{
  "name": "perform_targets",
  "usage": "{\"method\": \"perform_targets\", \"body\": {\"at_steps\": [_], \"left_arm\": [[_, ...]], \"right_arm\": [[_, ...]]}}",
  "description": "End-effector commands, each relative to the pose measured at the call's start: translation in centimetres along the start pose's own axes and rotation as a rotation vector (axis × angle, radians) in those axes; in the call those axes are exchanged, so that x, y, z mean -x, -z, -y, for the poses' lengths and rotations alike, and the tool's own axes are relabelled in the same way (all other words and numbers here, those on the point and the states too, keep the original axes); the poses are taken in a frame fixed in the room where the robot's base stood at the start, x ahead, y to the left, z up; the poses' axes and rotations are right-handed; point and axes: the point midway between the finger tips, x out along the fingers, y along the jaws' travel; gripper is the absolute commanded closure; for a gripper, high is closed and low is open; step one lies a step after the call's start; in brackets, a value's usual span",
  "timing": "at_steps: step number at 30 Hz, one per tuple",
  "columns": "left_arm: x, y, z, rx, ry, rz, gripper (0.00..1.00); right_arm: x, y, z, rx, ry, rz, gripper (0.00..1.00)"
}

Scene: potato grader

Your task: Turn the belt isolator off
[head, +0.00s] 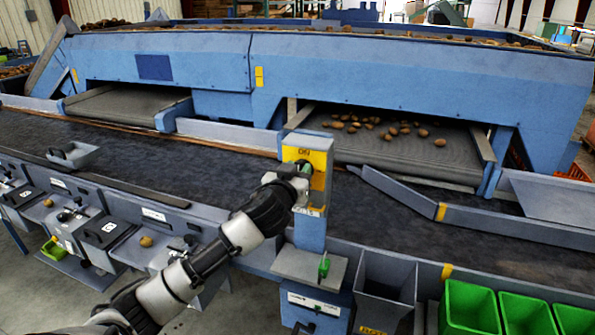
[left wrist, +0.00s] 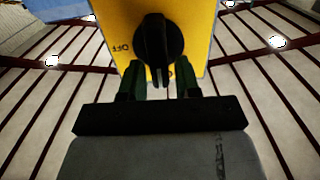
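The belt isolator is a black rotary knob (left wrist: 160,45) on a yellow plate (left wrist: 195,30), marked OFF to the left of the knob in the left wrist view. In the head view the yellow plate (head: 318,158) sits on a blue post beside the belt, with a label at its top. The knob's grip bar lies upright in the left wrist picture. My left gripper (left wrist: 160,82) is open, its dark fingers apart on either side of the bar's lower end; contact cannot be told. In the head view my left gripper (head: 304,170) covers most of the knob. My right gripper is not in view.
A dark conveyor belt (head: 220,160) runs behind the post. Potatoes lie on a side conveyor (head: 420,150) under the blue machine. Green crates (head: 470,308) stand at the lower right. A small shelf (head: 310,268) with a green item is low on the post.

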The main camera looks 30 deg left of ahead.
Motion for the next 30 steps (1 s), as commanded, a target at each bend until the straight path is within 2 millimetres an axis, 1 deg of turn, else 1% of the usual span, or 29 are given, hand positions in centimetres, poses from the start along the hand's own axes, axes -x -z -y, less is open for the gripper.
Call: {"method": "perform_targets", "body": {"at_steps": [1, 6, 13, 17, 23, 30], "left_arm": [[0.0, 0.0, 0.0, 0.000, 0.000, 0.000, 0.75], [0.0, 0.0, 0.0, 0.000, 0.000, 0.000, 1.00], [0.0, 0.0, 0.0, -0.012, 0.000, 0.000, 1.00], [0.0, 0.1, -0.1, -0.049, 0.000, 0.000, 1.00], [0.0, 0.1, -0.3, -0.168, 0.000, 0.000, 1.00], [0.0, 0.1, -0.7, -0.383, 0.001, 0.000, 1.00]], "right_arm": [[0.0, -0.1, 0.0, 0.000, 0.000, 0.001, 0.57], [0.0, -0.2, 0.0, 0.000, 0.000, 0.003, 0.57], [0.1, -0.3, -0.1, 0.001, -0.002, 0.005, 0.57], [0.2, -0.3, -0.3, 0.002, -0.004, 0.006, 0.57], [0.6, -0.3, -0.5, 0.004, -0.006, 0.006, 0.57], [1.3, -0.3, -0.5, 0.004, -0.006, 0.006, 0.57]]}}
